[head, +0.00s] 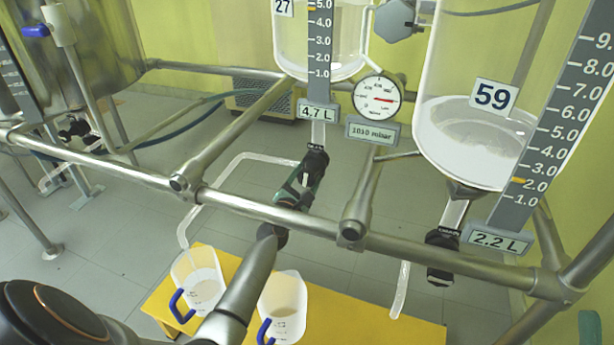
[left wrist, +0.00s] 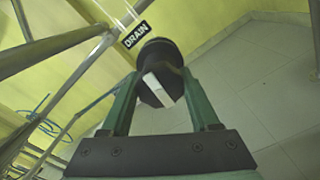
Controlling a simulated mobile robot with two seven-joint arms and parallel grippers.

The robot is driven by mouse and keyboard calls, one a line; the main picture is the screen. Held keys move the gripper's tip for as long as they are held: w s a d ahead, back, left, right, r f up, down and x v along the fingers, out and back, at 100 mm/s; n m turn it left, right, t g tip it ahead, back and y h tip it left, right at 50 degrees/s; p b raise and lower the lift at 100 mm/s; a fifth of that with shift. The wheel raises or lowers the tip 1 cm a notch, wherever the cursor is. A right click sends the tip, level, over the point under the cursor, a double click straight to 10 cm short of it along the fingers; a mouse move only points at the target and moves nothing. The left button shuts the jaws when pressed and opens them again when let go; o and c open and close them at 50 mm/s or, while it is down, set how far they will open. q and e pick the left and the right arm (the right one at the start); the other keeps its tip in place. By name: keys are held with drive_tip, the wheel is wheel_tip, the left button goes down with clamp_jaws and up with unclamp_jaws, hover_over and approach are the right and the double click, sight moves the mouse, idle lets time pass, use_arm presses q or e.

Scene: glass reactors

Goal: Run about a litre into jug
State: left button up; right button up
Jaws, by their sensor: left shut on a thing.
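My left gripper (head: 302,190) is shut on the black drain valve handle (left wrist: 160,72) below vessel 27 (head: 345,45). In the left wrist view its green fingers flank the handle, which has a white mark and a DRAIN label (left wrist: 136,34) behind it. The vessel's level plate (head: 319,112) reads 4.7 L. A pale outlet tube (head: 240,162) bends left from the valve and down to the left jug (head: 199,287), a white one with a blue handle. A similar right jug (head: 284,303) stands beside it. I cannot tell how full either is.
Vessel 59 (head: 465,140) on the right has a plate (head: 497,240) reading 2.2 L. A gauge (head: 377,97) hangs between the vessels. A steel rail (head: 270,212) crosses in front. The jugs stand on a yellow bench (head: 350,318). A green piece at the lower right edge is unclear.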

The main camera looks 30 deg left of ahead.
use_arm(q)
drive_tip(key=m, duration=0.3)
drive_tip(key=shift+m+p, duration=0.3)
drive_tip(key=shift+m, duration=0.1)
drive_tip(key=m+p, duration=0.1)
drive_tip(key=m, duration=0.3)
drive_tip(key=shift+m, duration=0.3)
drive_tip(key=m+p, duration=0.1)
drive_tip(key=m, duration=0.3)
drive_tip(key=shift+r+p, duration=0.1)
drive_tip(key=shift+p, duration=0.3)
drive_tip(key=shift+m+p, duration=0.5)
drive_tip(key=shift+m, duration=1.1)
use_arm(e)
drive_tip(key=shift+n, duration=0.4)
drive_tip(key=shift+s+d+r, duration=0.1)
drive_tip(key=shift+r, duration=1.05)
drive_tip(key=shift+d+r, duration=0.1)
drive_tip(key=shift+r, duration=1.05)
use_arm(q)
drive_tip(key=o, duration=1.4)
